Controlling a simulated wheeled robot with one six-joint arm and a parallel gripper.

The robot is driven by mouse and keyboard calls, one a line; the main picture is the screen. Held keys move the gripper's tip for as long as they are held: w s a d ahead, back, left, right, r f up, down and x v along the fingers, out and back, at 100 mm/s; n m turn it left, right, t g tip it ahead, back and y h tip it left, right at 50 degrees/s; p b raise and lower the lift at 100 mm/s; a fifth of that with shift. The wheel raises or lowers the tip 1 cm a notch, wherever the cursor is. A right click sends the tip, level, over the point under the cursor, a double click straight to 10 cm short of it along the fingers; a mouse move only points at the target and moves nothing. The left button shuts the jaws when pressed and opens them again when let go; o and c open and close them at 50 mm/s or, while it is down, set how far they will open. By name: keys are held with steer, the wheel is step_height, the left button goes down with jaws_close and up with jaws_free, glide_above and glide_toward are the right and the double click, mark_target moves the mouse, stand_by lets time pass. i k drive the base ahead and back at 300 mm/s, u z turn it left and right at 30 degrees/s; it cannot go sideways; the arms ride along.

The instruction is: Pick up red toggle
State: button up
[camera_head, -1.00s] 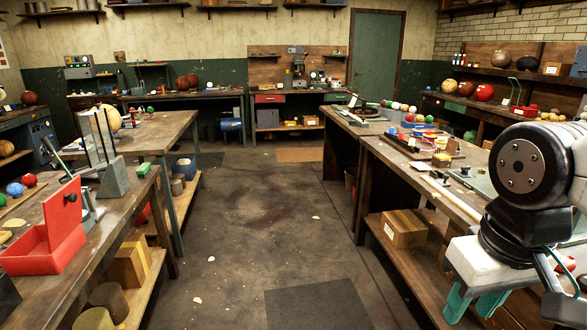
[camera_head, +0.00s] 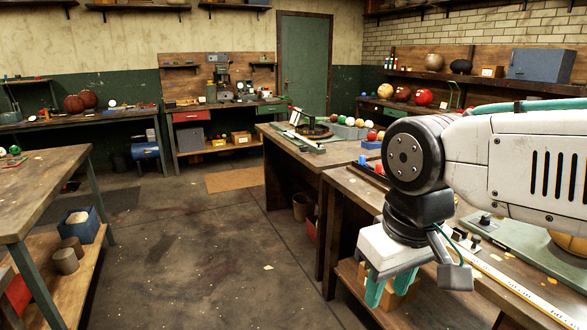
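I cannot make out a red toggle with certainty. Small dark toggle-like parts (camera_head: 474,240) sit on the right bench, partly behind my arm; their colour looks black, not red. A small red item (camera_head: 379,168) shows on that bench just left of my arm, too small to identify. My gripper (camera_head: 390,288) hangs at the bench's left edge, with its two teal fingers pointing down and apart. I see nothing held between them. My arm hides part of the bench top.
The right bench (camera_head: 345,185) carries a yellow ruler strip (camera_head: 520,292) and a green mat (camera_head: 530,243). A second bench (camera_head: 285,140) with several balls stands beyond it. A wooden table (camera_head: 40,190) is at left.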

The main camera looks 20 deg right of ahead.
mark_target(379, 166)
steer(key=i, duration=3)
steer(key=z, duration=1.25)
